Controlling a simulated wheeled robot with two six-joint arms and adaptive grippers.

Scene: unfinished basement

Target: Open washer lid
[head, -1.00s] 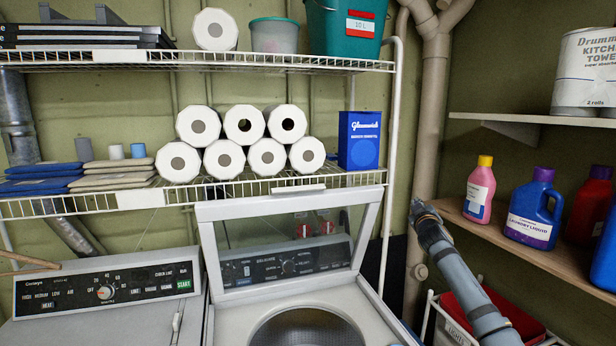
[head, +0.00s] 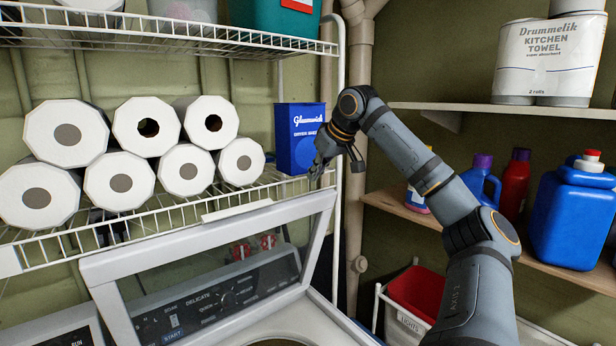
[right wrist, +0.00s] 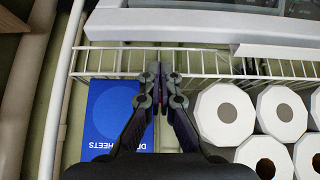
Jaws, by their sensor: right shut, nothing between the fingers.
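The washer lid (head: 160,250), a pale frame around a clear pane, stands raised and open in the head view, its top edge by the wire shelf. The washer (head: 335,325) is below it, its tub opening partly showing. The control panel (head: 215,295) shows through the pane. My right gripper (head: 317,180) is shut and empty at the lid's upper right corner, in front of a blue box. In the right wrist view its closed fingers (right wrist: 158,75) point at the shelf edge, with the pale lid edge (right wrist: 165,22) beyond; contact cannot be told. My left gripper is not in view.
The wire shelf (head: 150,222) holds paper rolls (head: 120,180) and the blue box (head: 298,135) close to my right gripper. A white post (head: 341,120) stands just beside it. Bottles (head: 575,215) line the wooden shelf at right. A red-lined basket (head: 415,300) is below.

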